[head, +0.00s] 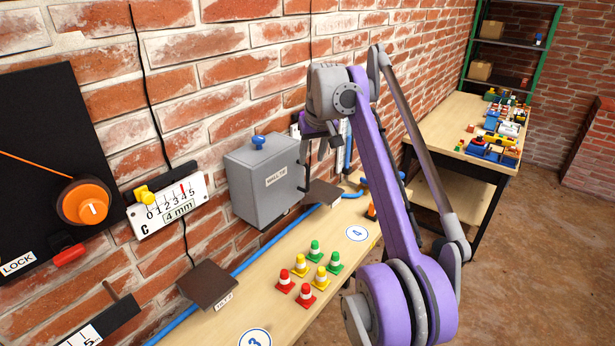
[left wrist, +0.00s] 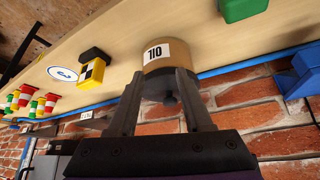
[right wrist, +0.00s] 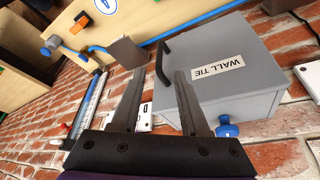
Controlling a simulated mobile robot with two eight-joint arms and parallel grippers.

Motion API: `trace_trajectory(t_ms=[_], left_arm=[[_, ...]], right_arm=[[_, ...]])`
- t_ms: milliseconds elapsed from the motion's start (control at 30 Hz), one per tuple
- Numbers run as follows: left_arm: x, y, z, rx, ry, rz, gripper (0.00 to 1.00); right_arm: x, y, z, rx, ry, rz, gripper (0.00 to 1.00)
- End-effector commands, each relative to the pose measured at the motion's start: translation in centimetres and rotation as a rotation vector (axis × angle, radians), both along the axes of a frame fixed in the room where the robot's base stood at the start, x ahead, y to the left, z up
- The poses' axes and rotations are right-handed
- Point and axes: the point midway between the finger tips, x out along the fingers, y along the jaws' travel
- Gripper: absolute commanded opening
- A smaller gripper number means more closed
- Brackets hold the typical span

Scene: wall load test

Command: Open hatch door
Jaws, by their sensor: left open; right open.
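The hatch is a grey box (head: 262,185) on the brick wall, labelled WALL TIE. Its door looks shut. A blue knob (head: 258,142) sits on top. The box (right wrist: 250,95) fills the right of the right wrist view, with its black bar handle (right wrist: 161,64) along one edge. My right gripper (right wrist: 160,72) is open, with its fingertips on either side of the handle; contact cannot be told. In the head view the right gripper (head: 318,150) is at the box's right side.
A wooden shelf (head: 235,318) runs below the box, with several small red, yellow and green cones (head: 303,267). A brown bracket (head: 208,284) and a blue pipe (head: 247,262) lie along the wall. A cluttered workbench (head: 440,118) stands at the back right.

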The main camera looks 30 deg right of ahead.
Motion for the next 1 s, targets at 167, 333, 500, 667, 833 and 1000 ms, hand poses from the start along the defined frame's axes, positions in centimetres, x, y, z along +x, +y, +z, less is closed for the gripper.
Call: trace_trajectory(t_ms=[167,333,500,667,833,1000], left_arm=[[-0.5,0.0,-0.8,0.000,0.009,0.000,0.50],[-1.0,0.0,-1.7,0.000,0.019,0.000,0.50],[-1.3,0.0,-2.4,0.000,0.025,0.000,0.50],[-1.4,0.0,-2.6,0.000,0.027,0.000,0.50],[-1.4,0.0,-2.7,0.000,0.027,0.000,0.50],[-1.4,0.0,-2.7,0.000,0.027,0.000,0.50]], right_arm=[[0.7,-0.3,-2.1,0.000,0.003,0.000,0.45],[1.9,-0.5,-5.2,0.001,0.004,0.000,0.45],[3.0,-0.7,-7.9,0.001,0.003,-0.001,0.45],[3.7,-0.9,-9.4,0.001,0.002,-0.001,0.45],[4.0,-0.9,-10.0,0.001,0.001,-0.001,0.45],[4.0,-0.9,-9.9,0.000,0.000,-0.001,0.45]])
